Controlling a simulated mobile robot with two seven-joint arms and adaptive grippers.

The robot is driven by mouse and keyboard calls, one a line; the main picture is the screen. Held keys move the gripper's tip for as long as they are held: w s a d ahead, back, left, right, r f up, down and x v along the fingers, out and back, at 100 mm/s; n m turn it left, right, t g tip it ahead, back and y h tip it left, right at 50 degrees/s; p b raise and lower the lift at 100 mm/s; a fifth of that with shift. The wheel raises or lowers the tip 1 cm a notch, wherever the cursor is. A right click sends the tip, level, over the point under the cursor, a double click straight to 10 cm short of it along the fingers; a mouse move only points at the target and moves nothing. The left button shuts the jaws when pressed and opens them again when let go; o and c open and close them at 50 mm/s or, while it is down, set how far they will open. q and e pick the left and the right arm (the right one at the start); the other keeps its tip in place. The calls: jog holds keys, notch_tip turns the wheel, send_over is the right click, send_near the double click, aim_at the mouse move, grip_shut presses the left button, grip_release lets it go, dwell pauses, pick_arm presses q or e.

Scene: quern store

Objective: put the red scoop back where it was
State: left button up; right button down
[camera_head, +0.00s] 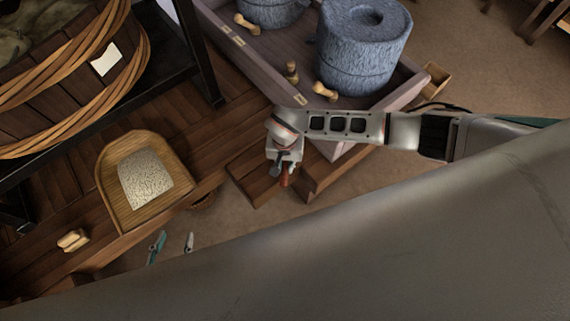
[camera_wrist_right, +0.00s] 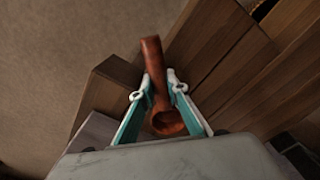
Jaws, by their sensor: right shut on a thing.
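My right gripper (camera_head: 284,172) is over the wooden steps beside the large tray, shut on the red-brown scoop (camera_head: 284,181). In the right wrist view, the scoop (camera_wrist_right: 153,65) lies between the teal-and-white fingers of the right gripper (camera_wrist_right: 157,93). Its rounded bowl is close to the palm, and its handle points away past the fingertips. Only the fingertips of my left gripper (camera_head: 173,245) show, low in the head view and spread apart with nothing visible between them. The rest of it is hidden.
A wooden tray (camera_head: 219,20) holds grey millstones (camera_head: 365,50) and several small wooden pieces. A wooden scoop-shaped basket (camera_head: 112,208) with grain sits on the plank surface (camera_head: 60,262) at left. A large hooped tub (camera_head: 45,110) stands top left. A small box (camera_head: 436,78) is right of the tray.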

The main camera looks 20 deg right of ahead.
aim_at(285, 167)
jog(key=shift+f, duration=0.2)
jog(key=c, duration=1.9)
grip_release()
jog(key=shift+r, duration=0.1)
notch_tip(285, 167, up, 12)
